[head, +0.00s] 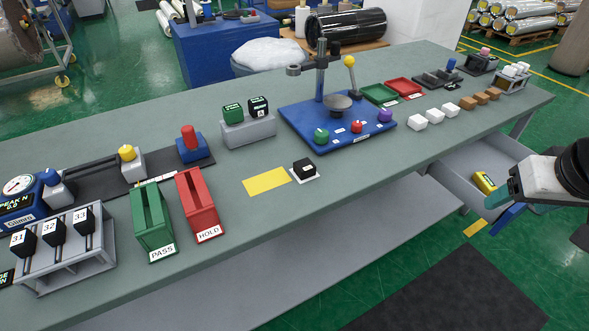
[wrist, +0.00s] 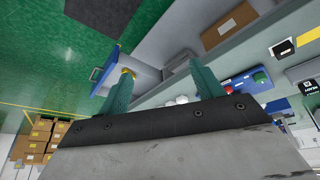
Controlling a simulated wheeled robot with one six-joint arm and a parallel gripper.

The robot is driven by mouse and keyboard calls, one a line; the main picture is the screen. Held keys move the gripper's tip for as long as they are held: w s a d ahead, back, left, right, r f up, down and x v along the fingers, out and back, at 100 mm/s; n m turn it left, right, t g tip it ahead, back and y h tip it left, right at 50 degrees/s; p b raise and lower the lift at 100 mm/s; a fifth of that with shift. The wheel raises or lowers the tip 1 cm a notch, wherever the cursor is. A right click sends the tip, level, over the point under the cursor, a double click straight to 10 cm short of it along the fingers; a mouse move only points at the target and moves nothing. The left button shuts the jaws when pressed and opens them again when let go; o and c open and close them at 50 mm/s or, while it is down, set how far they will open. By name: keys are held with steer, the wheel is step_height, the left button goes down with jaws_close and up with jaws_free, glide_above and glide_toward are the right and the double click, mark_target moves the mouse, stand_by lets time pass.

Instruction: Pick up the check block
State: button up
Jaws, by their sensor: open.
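A yellow block (head: 484,182) with a dark marking lies in the open drawer (head: 455,178) under the bench's right end. Its marking is too small to read, so I cannot tell for sure that it is the check block. My gripper (head: 492,201) is at the right, beside the drawer, its teal fingers close to the yellow block. In the wrist view my gripper (wrist: 158,62) has its fingers wide apart with nothing between them. A yellow thing (wrist: 127,71) in the drawer shows there, partly hidden behind the left finger.
The drawer's blue front (head: 508,218) stands out from the bench. The grey benchtop (head: 240,175) carries a black cube (head: 303,168) on a white square, a blue fixture plate (head: 340,135), green and red slotted boxes, and several white and brown blocks.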

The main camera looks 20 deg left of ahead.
steer(key=w+a+f+n+t+y, duration=0.2)
steer(key=w+a+f, duration=0.2)
steer(key=w+a, duration=0.35)
steer(key=n+t+y, duration=0.2)
steer(key=n+y, duration=0.3)
steer(key=y, duration=0.3)
glide_toward(308, 167)
steer(key=shift+w+a+f, duration=0.25)
steer(key=shift+a+f, duration=0.25)
steer(key=shift+a, duration=0.2)
steer(key=x, duration=0.7)
steer(key=shift+w+a, duration=0.2)
steer(key=shift+w, duration=0.1)
steer(key=shift+r, duration=0.1)
steer(key=c, duration=1.1)
